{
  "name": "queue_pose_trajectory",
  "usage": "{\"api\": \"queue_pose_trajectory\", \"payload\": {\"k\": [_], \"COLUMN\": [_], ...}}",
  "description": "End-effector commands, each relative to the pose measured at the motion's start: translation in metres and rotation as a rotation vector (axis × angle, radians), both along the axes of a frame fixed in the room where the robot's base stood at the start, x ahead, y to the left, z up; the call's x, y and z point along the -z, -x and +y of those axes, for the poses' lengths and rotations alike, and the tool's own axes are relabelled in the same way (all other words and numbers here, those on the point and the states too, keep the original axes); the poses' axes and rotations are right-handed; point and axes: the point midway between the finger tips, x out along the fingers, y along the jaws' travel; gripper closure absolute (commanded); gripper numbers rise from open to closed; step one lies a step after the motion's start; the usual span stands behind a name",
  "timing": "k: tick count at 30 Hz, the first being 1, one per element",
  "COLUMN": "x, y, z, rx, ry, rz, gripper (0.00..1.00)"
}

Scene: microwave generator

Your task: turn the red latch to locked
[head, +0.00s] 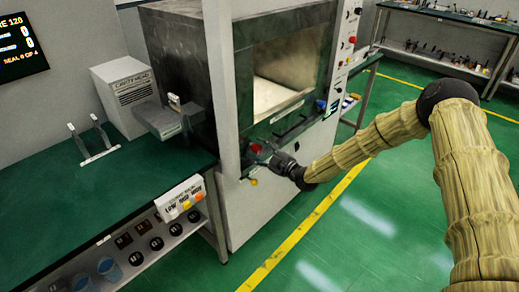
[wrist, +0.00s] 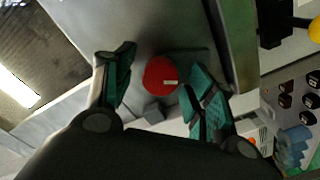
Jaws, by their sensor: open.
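The red latch (wrist: 158,76) is a round red knob with a short white mark, on a grey metal face in the wrist view. The mark lies roughly level in that picture. In the head view the latch (head: 256,148) is a small red spot at the front lower edge of the microwave chamber. My gripper (wrist: 160,85) is open, with one teal-padded finger on each side of the knob. The right finger is very close to the knob; whether it touches I cannot tell. The left finger stands apart from it. In the head view my gripper (head: 268,152) is at the latch, partly hiding it.
The chamber opening (head: 283,75) is just above my gripper. A pale upright post (head: 221,85) stands left of the latch. A control panel (head: 345,50) with buttons runs along the right. The green floor at right is clear.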

Motion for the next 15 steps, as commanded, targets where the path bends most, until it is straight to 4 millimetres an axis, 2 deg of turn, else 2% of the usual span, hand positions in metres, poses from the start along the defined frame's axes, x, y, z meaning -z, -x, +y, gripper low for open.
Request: {"api": "queue_pose_trajectory", "payload": {"k": [11,15], "x": [0.0001,-0.0001], "y": [-0.0027,-0.0026], "z": [0.0027,0.0024], "rx": [0.000,0.000], "ry": [-0.001,-0.001], "rz": [0.001,0.001], "gripper": [0.47,0.72]}}
